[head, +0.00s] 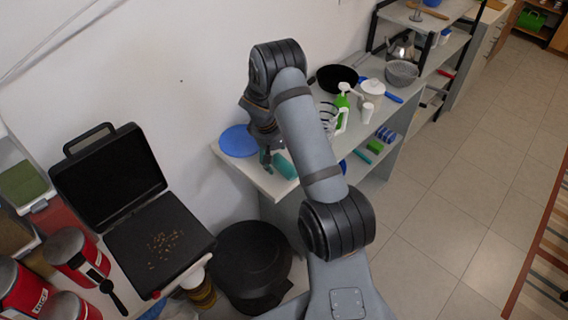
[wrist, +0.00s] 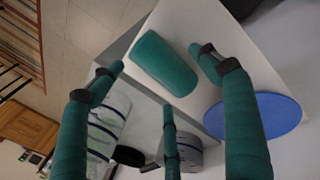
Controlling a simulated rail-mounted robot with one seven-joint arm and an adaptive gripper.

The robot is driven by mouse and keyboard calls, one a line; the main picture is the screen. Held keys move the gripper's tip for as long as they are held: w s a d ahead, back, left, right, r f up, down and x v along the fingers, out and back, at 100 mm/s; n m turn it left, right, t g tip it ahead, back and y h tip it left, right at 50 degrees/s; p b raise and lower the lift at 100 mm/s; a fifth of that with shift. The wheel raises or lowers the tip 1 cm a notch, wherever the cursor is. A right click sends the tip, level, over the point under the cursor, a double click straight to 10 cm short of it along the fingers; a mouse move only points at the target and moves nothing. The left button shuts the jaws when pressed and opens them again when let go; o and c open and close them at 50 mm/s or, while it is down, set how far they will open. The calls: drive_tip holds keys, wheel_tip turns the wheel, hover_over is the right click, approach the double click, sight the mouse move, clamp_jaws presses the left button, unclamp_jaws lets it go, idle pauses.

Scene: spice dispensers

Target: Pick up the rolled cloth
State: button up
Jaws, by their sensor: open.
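The rolled cloth (head: 285,165) is a teal cylinder lying near the front edge at the left end of the grey-white shelf top. In the wrist view the rolled cloth (wrist: 165,65) lies between and beyond my spread teal fingers, with a visible gap on each side. My gripper (head: 266,160) is just left of the cloth in the head view and points down. In the wrist view my gripper (wrist: 158,72) is open and empty, with three fingers apart. Whether any finger touches the cloth cannot be told.
A flat blue disc (head: 238,141) lies left of the cloth; it also shows in the wrist view (wrist: 262,117). A green spray bottle (head: 342,110), black pan (head: 336,78) and white canister (head: 372,89) stand farther right. An open black case (head: 150,225) and black bin (head: 250,265) are at lower left.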

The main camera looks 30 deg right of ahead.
drive_tip(key=shift+x, duration=0.85)
drive_tip(key=shift+s+d+f, duration=0.1)
drive_tip(key=shift+f, duration=0.15)
drive_tip(key=c, duration=0.3)
drive_tip(key=c, duration=0.9)
